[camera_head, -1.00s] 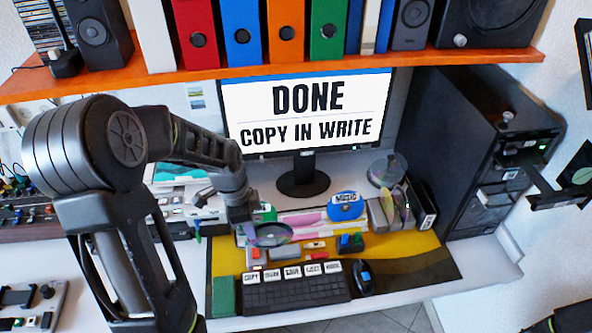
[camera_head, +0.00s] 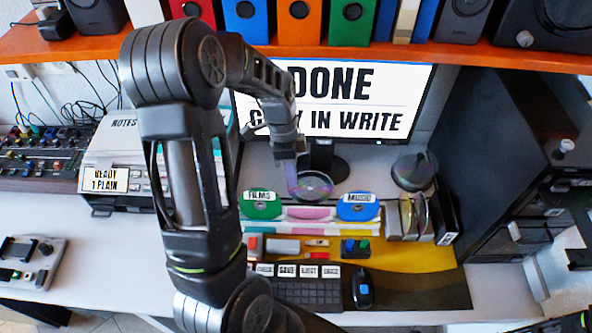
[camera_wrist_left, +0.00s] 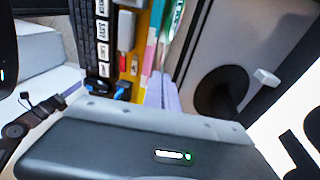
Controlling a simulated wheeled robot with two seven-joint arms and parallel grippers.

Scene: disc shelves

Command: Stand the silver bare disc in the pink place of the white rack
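My left gripper (camera_head: 300,174) is shut on the silver bare disc (camera_head: 314,188), which is tilted nearly flat below the monitor. The fingertips' contact is too small to make out. The white rack (camera_head: 330,225) lies behind the keyboard, with a pink strip (camera_head: 306,212) along its middle. The disc is above and behind that strip, apart from it as far as I can tell. Coloured strips (camera_wrist_left: 153,55) also show in the left wrist view, where my gripper's grey body fills the bottom and hides the disc. My right gripper is not in view.
A green FILMS disc (camera_head: 262,204) and a blue MUSIC disc (camera_head: 358,206) stand at either side of the strip. A grey rack (camera_head: 396,222) with several upright discs is to the right. The monitor (camera_head: 405,95) stands close behind; a keyboard (camera_head: 308,292) and mouse (camera_head: 363,289) are in front.

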